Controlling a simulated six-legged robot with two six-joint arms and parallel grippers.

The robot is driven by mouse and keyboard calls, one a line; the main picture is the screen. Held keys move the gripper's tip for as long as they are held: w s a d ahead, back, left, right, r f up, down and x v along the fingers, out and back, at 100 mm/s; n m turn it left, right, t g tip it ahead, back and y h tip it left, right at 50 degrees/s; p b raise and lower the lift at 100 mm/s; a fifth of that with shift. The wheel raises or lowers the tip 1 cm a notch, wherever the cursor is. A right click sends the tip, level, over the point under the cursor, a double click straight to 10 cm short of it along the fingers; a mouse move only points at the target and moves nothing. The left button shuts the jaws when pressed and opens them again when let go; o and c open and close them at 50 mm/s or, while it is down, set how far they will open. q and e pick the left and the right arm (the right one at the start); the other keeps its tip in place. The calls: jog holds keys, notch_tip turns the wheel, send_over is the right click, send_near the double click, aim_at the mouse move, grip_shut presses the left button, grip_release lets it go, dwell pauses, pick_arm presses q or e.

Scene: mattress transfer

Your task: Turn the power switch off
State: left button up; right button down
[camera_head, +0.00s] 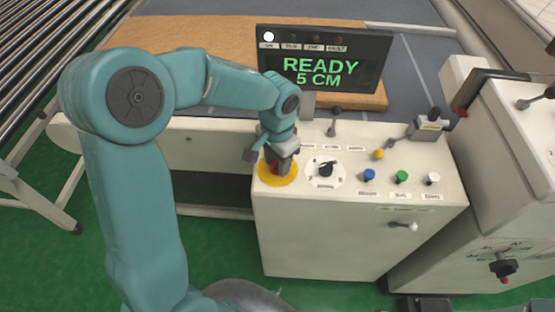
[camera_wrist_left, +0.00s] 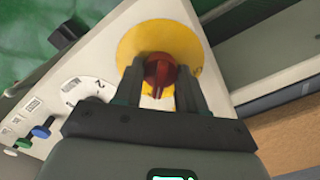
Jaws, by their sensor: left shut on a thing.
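The power switch is a red knob (camera_wrist_left: 158,72) on a yellow round plate (camera_head: 279,178), at the left end of the white control panel. My left gripper (camera_head: 280,166) points down over the plate, with its fingers on both sides of the knob. In the left wrist view the left gripper (camera_wrist_left: 158,88) is shut on the red knob, and the plate (camera_wrist_left: 140,38) shows around it. In the head view the gripper hides most of the knob. The display (camera_head: 325,62) reads "READY 5 CM", and its leftmost lamp (camera_head: 269,37) is lit white.
Right of the plate are a black selector on a white dial (camera_head: 325,171) and blue (camera_head: 369,175), green (camera_head: 401,177) and white (camera_head: 433,178) buttons. Levers (camera_head: 335,120) stand behind them. A brown slab (camera_head: 200,48) lies behind the panel. Another white machine (camera_head: 500,170) stands at right.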

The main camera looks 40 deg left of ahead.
aim_at(277, 161)
pick_arm(q)
jog(key=n+b, duration=0.2)
jog(key=n, duration=0.1)
jog(key=n+b, duration=0.2)
jog(key=n, duration=0.3)
jog(key=shift+n, duration=0.4)
jog(key=n+b, duration=0.2)
jog(key=n, duration=0.2)
jog(key=n+b, duration=0.1)
jog(key=n, duration=0.3)
jog(key=shift+r+n, duration=0.1)
jog(key=shift+n, duration=0.5)
jog(key=o, duration=1.1)
jog(key=shift+c, duration=0.2)
notch_tip(277, 161, up, 16)
jog(key=p, duration=0.2)
jog(key=shift+r, duration=0.2)
